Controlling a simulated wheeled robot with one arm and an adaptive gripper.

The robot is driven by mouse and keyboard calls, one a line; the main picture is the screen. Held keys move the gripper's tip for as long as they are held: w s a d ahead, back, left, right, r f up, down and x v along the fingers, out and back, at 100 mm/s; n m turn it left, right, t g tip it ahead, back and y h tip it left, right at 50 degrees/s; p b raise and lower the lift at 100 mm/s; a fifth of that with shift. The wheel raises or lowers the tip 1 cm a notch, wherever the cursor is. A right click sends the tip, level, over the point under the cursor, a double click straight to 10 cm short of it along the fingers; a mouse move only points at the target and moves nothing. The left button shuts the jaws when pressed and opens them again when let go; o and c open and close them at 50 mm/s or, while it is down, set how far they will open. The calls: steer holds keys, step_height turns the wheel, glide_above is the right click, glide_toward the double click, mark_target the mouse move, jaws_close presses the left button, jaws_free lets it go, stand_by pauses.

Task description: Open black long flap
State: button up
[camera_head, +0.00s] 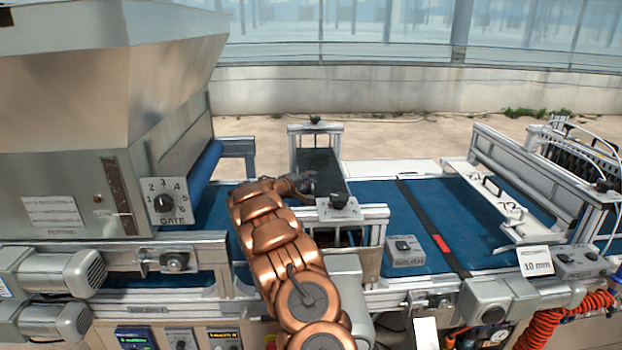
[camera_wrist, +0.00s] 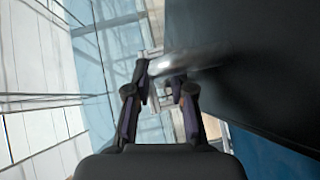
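The black long flap (camera_head: 322,168) sits in a metal frame across the blue conveyor, at the middle of the head view. In the wrist view the large dark panel (camera_wrist: 255,55) fills the upper right. A blurred shiny metal bar (camera_wrist: 190,62) juts from its edge toward my fingertips. My gripper (camera_head: 304,182) is at the left edge of the flap, partly hidden by my arm. In the wrist view my gripper (camera_wrist: 161,85) has its fingers apart, with the bar just beyond or between the tips. I cannot tell whether they touch.
A metal hopper with a gate dial (camera_head: 165,202) stands at left. A front bracket with a black knob (camera_head: 339,201) is close right of my gripper. A grey switch box (camera_head: 405,250) and a white bridge plate (camera_head: 490,195) lie further right. Above the flap is open space.

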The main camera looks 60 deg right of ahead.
steer(key=shift+c, duration=0.4)
jaws_close()
